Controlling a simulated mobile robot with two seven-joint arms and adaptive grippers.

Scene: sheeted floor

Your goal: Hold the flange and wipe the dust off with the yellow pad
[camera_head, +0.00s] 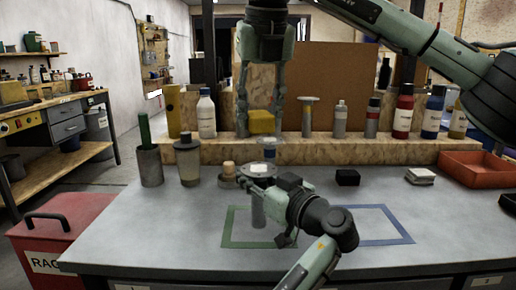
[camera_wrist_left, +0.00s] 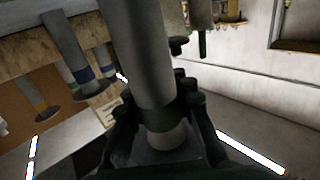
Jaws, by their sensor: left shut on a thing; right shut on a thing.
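The flange (camera_head: 243,171) is a grey disc on a grey pipe, with a pale patch on its top. My left gripper (camera_head: 262,196) is shut on its pipe and holds it upright above the green taped square. In the left wrist view the pipe (camera_wrist_left: 142,55) runs up between the fingers of the left gripper (camera_wrist_left: 168,112); the disc is not clear there. My right gripper (camera_head: 262,110) points down from above and is shut on the yellow pad (camera_head: 262,122). The pad is above the flange, with a gap between them.
A wooden ledge (camera_head: 330,151) with several bottles stands along the back. A grey cup (camera_head: 151,168) and a jar (camera_head: 188,163) stand at left. A black block (camera_head: 347,177), a white stack (camera_head: 420,176) and a red tray (camera_head: 470,171) are at right. The blue taped square (camera_head: 385,240) looks empty.

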